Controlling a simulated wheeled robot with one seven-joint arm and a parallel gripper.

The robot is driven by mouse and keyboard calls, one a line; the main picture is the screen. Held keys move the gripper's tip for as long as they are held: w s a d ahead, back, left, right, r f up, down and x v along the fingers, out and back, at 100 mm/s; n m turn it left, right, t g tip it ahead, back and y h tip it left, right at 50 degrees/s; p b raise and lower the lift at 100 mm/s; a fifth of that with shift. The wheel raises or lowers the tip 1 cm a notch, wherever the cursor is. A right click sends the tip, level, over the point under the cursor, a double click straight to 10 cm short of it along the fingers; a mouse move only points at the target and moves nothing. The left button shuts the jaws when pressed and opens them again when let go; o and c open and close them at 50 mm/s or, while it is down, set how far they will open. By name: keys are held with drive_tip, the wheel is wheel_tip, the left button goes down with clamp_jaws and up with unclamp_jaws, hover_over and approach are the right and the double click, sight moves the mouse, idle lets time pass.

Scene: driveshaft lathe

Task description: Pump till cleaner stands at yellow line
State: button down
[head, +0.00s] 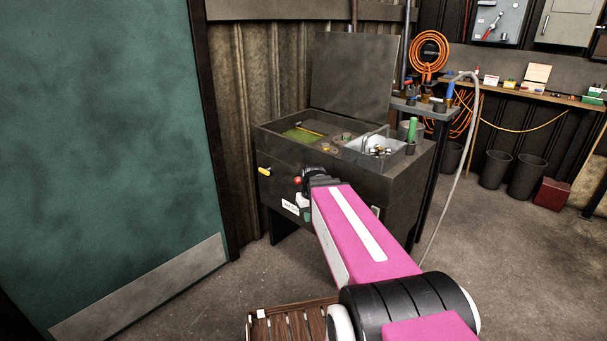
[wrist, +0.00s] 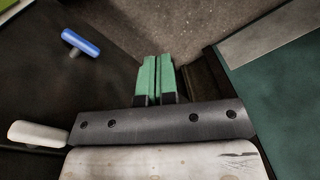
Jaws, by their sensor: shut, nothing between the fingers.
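The cleaner is in the open tank of a dark washer cabinet (head: 395,185) in the head view, as a green liquid patch (head: 300,135) at the left of the basin. A yellow line (head: 312,130) shows beside the green; the exact level against it is too small to tell. My gripper (wrist: 156,60) has green fingers, shut and empty, pointing down past the cabinet front in the wrist view. A blue-topped handle (wrist: 80,42) and a white handle (wrist: 36,134) lie left of it, apart from the fingers. Which one is the pump cannot be told.
A yellow handle (head: 264,171) and a red button (head: 297,181) are on the cabinet front. The lid (head: 352,75) stands open. A teal door (head: 110,150) is at the left. A slatted wooden item (head: 290,322) lies low in front.

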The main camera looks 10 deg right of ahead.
drive_tip(key=w+d+r+n+y, duration=0.1)
drive_tip(key=w+r, duration=0.5)
drive_tip(key=r, duration=0.6)
drive_tip(key=w+d+r+n+y, duration=0.1)
drive_tip(key=w+d+r+n, duration=0.2)
drive_tip(key=r, duration=0.9)
drive_tip(key=w+n, duration=0.1)
drive_tip(key=w, duration=0.2)
drive_tip(key=shift+w+r+y, duration=0.3)
drive_tip(key=shift+w, duration=0.1)
drive_tip(key=shift+f, duration=0.1)
drive_tip(key=x, duration=1.4)
drive_tip(key=shift+w, duration=0.15)
